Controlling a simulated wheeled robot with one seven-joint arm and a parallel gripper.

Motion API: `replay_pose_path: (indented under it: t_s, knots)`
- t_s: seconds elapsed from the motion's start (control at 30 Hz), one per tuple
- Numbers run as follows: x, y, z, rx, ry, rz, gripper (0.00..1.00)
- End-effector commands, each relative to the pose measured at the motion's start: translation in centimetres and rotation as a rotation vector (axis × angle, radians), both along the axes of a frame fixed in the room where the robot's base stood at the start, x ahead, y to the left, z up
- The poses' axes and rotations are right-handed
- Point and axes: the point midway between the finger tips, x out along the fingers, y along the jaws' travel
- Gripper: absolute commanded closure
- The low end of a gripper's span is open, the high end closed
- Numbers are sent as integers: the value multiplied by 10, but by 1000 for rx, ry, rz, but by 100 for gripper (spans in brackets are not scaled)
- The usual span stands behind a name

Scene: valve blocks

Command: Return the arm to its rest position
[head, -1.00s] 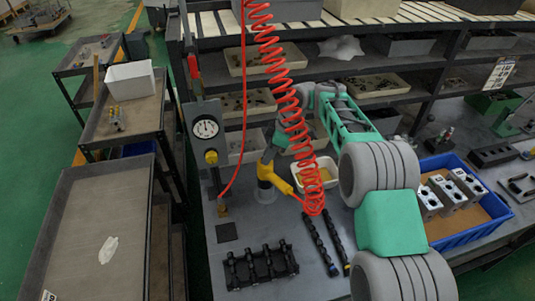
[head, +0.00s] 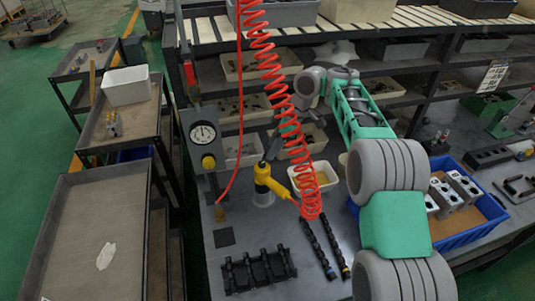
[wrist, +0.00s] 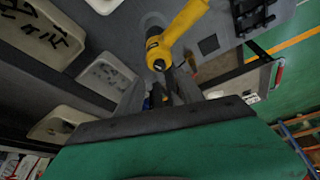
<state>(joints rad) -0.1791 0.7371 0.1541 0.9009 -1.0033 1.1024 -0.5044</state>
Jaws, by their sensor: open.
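My arm (head: 362,110) reaches from the right over the bench, bends at the back and comes down toward the middle. My gripper (head: 270,147) is partly hidden behind the red coiled hose and sits just above a yellow air tool (head: 266,178). In the wrist view my gripper (wrist: 160,92) has its two dark fingers apart, with nothing clearly held between them. The yellow tool (wrist: 178,34) shows beyond the fingertips there; I cannot tell how large the gap to it is.
The red coiled hose (head: 284,95) hangs close to my arm. A gauge post (head: 204,135) stands left of the tool. A shelf rack (head: 400,95) with bins is behind. A blue crate (head: 470,238) with metal blocks and a black valve block (head: 258,270) are on the bench.

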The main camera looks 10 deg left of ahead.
Motion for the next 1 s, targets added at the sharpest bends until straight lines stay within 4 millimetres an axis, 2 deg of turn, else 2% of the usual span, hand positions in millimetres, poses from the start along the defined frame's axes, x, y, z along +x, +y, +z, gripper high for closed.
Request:
replay_pose_path:
  t_s: [0.1, 0.47, 0.6, 0.67, 0.77, 0.9, 1.0]
  knots:
    - [0, -4, 11, -1, 0, 1, 55]
    - [0, -4, 11, -1, 1, 0, 55]
    - [-3, -13, 28, -1, 1, -72, 55]
    - [-8, -23, 44, -1, 6, -161, 55]
    - [-26, -50, 75, -4, 18, -369, 55]
    - [-68, -97, 102, -5, 32, -696, 55]
    - [-107, -135, 108, -4, 33, -927, 55]
